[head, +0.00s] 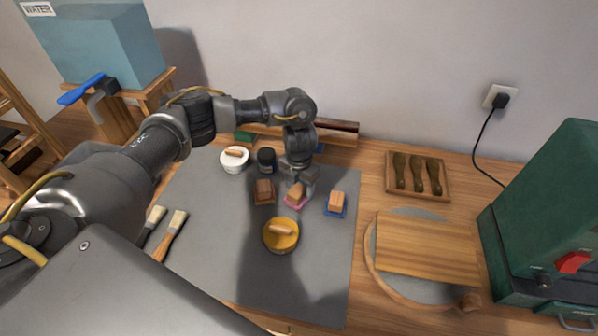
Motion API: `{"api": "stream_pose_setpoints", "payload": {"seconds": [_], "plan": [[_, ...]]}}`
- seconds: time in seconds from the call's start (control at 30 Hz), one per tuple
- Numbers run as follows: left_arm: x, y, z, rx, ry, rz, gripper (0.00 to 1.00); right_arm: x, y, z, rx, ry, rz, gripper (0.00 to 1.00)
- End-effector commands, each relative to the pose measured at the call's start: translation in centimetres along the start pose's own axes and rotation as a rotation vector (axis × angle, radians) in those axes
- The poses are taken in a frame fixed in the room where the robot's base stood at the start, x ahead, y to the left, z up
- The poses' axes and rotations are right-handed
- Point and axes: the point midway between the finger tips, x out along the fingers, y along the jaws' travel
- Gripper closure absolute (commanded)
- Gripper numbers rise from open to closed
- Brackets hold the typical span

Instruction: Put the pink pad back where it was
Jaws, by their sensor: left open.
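The pink pad (291,204) lies on the grey mat (211,275) with a wooden block on top of it. It is in the middle of a row, between a brown pad (264,192) on its left and a blue pad (335,209) on its right, each with a wooden block. My left gripper (299,183) points down right at the pink pad's block and is open. The gripper hides part of that block; I cannot tell whether the fingers touch it. My right gripper is not in view.
A yellow lidded pot (281,235) stands in front of the pads. A white pot (234,160) and a dark jar (266,159) stand behind. Two brushes (171,233) lie at the left. A round board (383,282), a tool tray (418,177) and a green machine (546,225) are at the right.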

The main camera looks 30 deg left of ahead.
Motion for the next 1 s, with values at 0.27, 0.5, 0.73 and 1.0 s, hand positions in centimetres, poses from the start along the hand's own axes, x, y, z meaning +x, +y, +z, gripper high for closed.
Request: {"api": "stream_pose_setpoints", "payload": {"seconds": [0.27,0.5,0.73,1.0], "plan": [[-6.1,0.1,0.1,0.003,-0.005,0.003,0.41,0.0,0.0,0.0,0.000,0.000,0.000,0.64],[-9.7,0.0,0.1,0.001,-0.003,0.001,0.41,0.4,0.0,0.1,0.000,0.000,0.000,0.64],[-10.8,0.0,0.0,0.000,0.000,0.001,0.41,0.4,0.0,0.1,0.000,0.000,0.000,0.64],[-10.8,0.0,0.0,0.000,0.000,0.000,0.41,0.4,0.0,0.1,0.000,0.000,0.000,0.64]]}}
